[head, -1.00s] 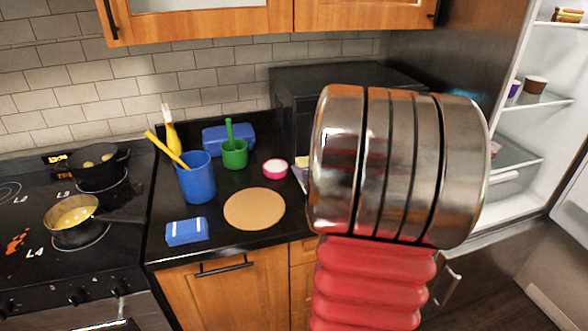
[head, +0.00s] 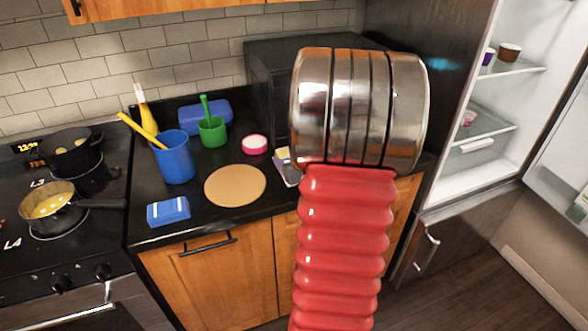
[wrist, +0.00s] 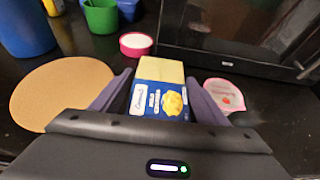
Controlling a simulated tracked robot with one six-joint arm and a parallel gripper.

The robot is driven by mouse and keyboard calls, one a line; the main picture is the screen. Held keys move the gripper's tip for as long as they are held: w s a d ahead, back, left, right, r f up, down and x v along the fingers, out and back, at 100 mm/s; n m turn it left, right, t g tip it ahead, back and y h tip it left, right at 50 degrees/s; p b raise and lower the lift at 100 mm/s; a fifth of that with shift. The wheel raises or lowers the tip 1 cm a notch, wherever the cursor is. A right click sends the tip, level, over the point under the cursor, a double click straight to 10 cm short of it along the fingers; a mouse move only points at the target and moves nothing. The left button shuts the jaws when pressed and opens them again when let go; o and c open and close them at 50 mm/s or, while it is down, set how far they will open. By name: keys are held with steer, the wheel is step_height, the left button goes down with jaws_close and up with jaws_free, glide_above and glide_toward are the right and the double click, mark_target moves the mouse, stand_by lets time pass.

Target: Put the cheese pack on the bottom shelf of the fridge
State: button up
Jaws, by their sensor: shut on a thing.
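The cheese pack (wrist: 160,92), blue and yellow with a pale top, is between my gripper's two dark fingers (wrist: 158,95) in the wrist view. My gripper is shut on it. I cannot tell whether the pack touches the counter. In the head view my red and metal arm hides most of the gripper; a small part of what looks like the pack (head: 284,156) shows at the arm's left edge. The fridge (head: 488,110) stands open at the right, with shelves visible and its door swung to the right.
The black counter (head: 150,215) holds a round board (head: 235,185), a blue cup (head: 174,157), a green cup (head: 212,132), a blue pack (head: 168,211) and a pink tub (head: 255,145). Pots stand on the stove at left.

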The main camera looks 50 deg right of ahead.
steer(key=shift+f, duration=1.9)
steer(key=o, duration=1.3)
steer(key=shift+o, duration=0.2)
steer(key=shift+s, duration=0.1)
steer(key=v, duration=1.2)
steer(key=shift+d, duration=0.1)
